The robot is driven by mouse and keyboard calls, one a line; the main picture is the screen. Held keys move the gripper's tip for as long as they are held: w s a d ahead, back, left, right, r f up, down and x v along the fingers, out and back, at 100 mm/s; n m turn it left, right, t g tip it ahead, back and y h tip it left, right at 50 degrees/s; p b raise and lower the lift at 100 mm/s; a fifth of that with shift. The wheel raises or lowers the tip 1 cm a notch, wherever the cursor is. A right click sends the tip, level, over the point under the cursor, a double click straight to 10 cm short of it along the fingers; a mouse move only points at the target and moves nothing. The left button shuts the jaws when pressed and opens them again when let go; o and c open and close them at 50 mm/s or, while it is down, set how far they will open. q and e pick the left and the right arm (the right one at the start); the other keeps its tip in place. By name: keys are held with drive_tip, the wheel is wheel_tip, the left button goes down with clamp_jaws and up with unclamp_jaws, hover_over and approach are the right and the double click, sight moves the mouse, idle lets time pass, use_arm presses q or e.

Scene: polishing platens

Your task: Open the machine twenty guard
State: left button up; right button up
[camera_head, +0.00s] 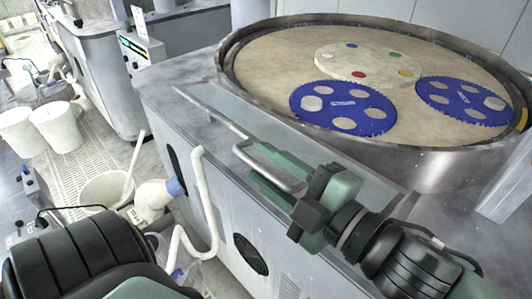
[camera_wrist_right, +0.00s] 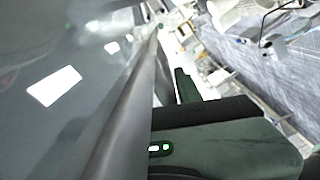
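A long, see-through guard panel (camera_head: 225,112) lies along the front edge of the machine with the round platen. A grey metal bar handle (camera_head: 243,149) stands out from its front face. My right gripper (camera_head: 283,188) is at the right end of this handle, its green and black fingers overlapping it. Whether the fingers close on the bar is not clear. In the right wrist view, a grey bar or edge (camera_wrist_right: 122,115) runs beside a dark and green finger (camera_wrist_right: 225,143). No machine number is legible. My left arm shows at the lower left; its gripper is out of frame.
The round platen (camera_head: 270,75) holds two blue carrier discs (camera_head: 343,104) and a pale centre disc (camera_head: 365,57) inside a metal rim. A pale hose (camera_head: 205,205), white buckets (camera_head: 58,127) and another machine (camera_head: 95,60) stand left of the front face.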

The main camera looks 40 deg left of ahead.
sight(300, 190)
drive_tip(key=d+b, duration=0.1)
drive_tip(key=d, duration=0.4)
drive_tip(key=shift+s+d, duration=0.1)
drive_tip(key=shift+d, duration=0.3)
drive_tip(key=shift+s+d, duration=0.1)
drive_tip(key=shift+d, duration=0.6)
drive_tip(key=shift+d, duration=0.1)
drive_tip(key=d, duration=0.8)
drive_tip(key=shift+s+d+p, duration=0.3)
drive_tip(key=shift+s+d, duration=0.1)
